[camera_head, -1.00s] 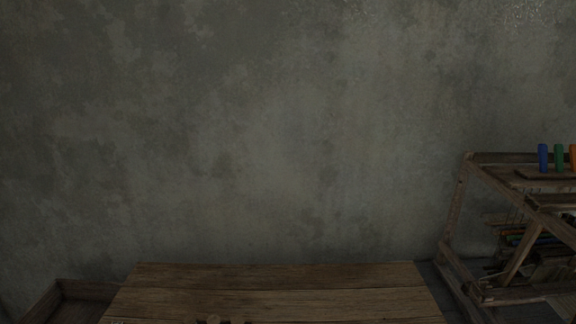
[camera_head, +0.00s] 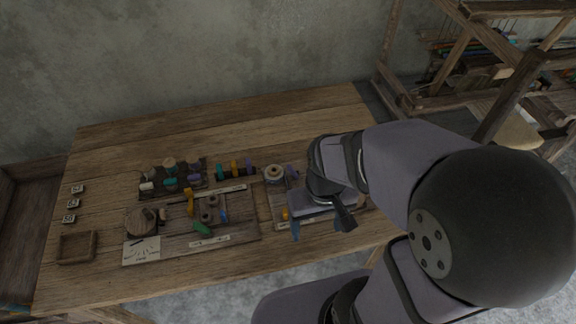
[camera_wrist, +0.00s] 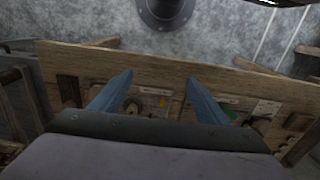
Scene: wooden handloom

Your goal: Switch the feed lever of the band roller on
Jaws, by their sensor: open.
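I cannot tell for sure which part is the band roller or its feed lever. A round wooden piece (camera_head: 140,221) sits at the left of a large wooden board (camera_head: 235,233), with a yellow upright piece (camera_head: 189,202), a small blue piece (camera_head: 223,215) and a green piece (camera_head: 202,228) on it. A smaller board (camera_head: 279,212) to its right carries a small yellow-orange piece (camera_head: 285,214), partly hidden by my gripper (camera_head: 320,224). My gripper is above this board's right part, open and empty. The wrist view shows its two blue fingers (camera_wrist: 160,77) apart over the table.
Thread spools (camera_head: 170,164) stand in a rack behind the large board. A pale spool (camera_head: 274,173) stands behind the smaller board. An empty tray (camera_head: 77,246) and number tags (camera_head: 72,204) are at the left. The loom (camera_head: 445,80) stands right. The table's back strip is clear.

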